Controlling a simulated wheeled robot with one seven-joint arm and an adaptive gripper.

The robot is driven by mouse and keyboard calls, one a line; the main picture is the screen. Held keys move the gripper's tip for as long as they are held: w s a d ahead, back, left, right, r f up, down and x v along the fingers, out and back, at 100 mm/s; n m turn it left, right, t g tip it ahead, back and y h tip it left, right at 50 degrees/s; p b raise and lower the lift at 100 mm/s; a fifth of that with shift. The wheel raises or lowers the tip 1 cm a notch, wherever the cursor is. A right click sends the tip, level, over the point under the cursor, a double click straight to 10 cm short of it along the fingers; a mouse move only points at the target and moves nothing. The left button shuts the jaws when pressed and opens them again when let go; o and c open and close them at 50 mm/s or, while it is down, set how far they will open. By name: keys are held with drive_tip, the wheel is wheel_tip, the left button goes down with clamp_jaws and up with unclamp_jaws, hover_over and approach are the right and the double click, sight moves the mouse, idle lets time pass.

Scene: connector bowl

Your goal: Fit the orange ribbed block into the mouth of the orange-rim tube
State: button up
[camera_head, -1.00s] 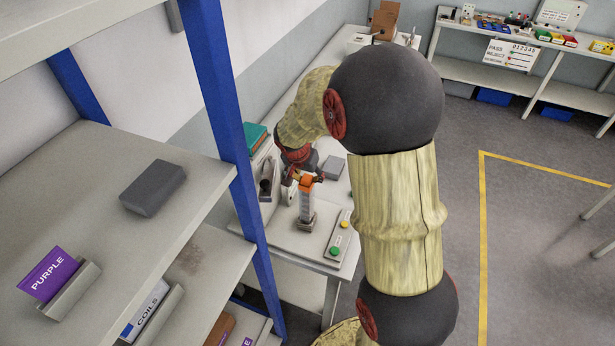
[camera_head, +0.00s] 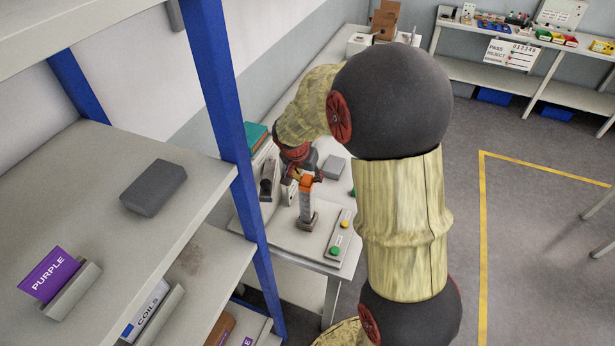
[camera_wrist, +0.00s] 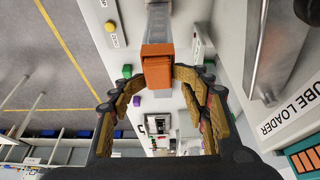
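The clear tube (camera_head: 306,207) stands upright in a dark holder on the bench. In the wrist view the tube (camera_wrist: 159,25) runs away from the camera. Orange (camera_head: 306,183) shows at its top. In the wrist view the orange ribbed block (camera_wrist: 157,70) appears at the tube's mouth, in line with it. I cannot separate the block from the orange rim, nor tell how deep it sits. My gripper (camera_wrist: 157,82) is open, with its fingers on either side of the orange end and small gaps showing. In the head view my gripper (camera_head: 299,170) is just behind the tube top.
A panel with green and yellow buttons (camera_head: 339,234) lies right of the tube. A grey machine marked "TUBE LOADER" (camera_wrist: 285,75) stands close on the right in the wrist view. A blue-posted shelf (camera_head: 222,110) stands left of the bench. Open floor lies to the right.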

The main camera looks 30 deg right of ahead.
drive_tip(key=v, duration=1.1)
drive_tip(key=s+a+r+n+t+y, duration=0.1)
drive_tip(key=s+a+r+n, duration=0.2)
drive_tip(key=s, duration=0.5)
drive_tip(key=s+a+r+n+t+y, duration=0.1)
drive_tip(key=s+a+r+n, duration=0.2)
drive_tip(key=s, duration=0.5)
drive_tip(key=s+a+r+n+t+y, duration=0.1)
drive_tip(key=s+a+n, duration=0.3)
drive_tip(key=s, duration=0.5)
drive_tip(key=a+r, duration=0.1)
drive_tip(key=a, duration=0.1)
drive_tip(key=shift+a+r+y, duration=0.3)
drive_tip(key=shift+a+r, duration=0.05)
drive_tip(key=shift+r, duration=0.05)
wheel_tip(320, 180, down, 13)
drive_tip(key=b, duration=1.3)
